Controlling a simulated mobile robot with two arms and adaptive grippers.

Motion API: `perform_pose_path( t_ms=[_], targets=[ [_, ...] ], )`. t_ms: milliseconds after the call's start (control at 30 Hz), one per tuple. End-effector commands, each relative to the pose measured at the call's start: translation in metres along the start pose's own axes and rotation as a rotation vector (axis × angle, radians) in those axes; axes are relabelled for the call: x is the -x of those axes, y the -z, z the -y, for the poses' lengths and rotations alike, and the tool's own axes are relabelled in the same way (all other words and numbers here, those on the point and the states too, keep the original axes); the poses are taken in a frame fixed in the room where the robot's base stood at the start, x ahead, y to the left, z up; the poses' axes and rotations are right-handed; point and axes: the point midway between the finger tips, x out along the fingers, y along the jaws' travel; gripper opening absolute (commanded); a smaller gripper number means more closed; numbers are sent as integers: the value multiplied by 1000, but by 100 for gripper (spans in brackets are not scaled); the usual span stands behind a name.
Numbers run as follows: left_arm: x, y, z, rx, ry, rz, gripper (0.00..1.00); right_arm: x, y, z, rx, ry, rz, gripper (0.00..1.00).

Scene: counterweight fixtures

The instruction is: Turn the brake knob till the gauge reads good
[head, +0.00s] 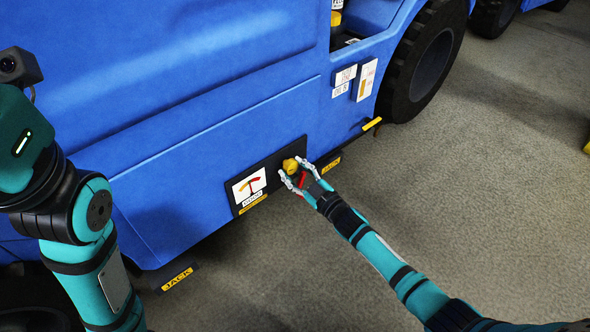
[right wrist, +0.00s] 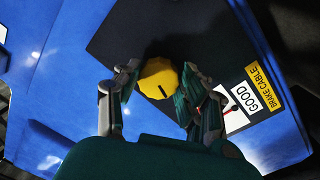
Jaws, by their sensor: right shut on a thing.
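The yellow brake knob (head: 290,165) sits on a black panel (head: 270,174) low on the blue vehicle's side. My right gripper (head: 293,174) has its fingers on either side of the knob and is shut on it. In the right wrist view, the knob (right wrist: 158,79) shows a dark slot on its face, between the fingers (right wrist: 155,88). The white gauge (head: 249,187) is left of the knob, with a coloured arc and a needle too small to read surely. In the right wrist view, a finger partly hides the gauge (right wrist: 234,118); a "GOOD" label (right wrist: 244,98) shows beside it.
A yellow "BRAKE CABLE" label (right wrist: 263,87) is by the gauge. Yellow "JACK" labels (head: 177,279) mark the vehicle's lower edge. A large black tyre (head: 426,62) stands at upper right. The grey floor (head: 460,190) is open at right. My left arm fills the left side.

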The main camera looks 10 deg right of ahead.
Motion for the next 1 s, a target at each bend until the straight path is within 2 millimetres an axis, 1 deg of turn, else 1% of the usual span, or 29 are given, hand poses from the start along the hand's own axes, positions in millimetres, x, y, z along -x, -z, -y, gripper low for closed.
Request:
perform_pose_path(
  t_ms=[533,567,700,733,1000],
  targets=[
    [2,-2,0,0,1,10,0,0,0,1,27,2,-3,9],
    [2,-2,0,0,1,10,0,0,0,1,27,2,-3,45],
    [2,-2,0,0,1,7,0,0,0,1,27,1,-3,63],
    [2,-2,0,0,0,7,0,0,0,1,27,1,-2,65],
    [0,-1,1,0,1,0,0,2,0,0,27,1,-1,65]
  ],
)
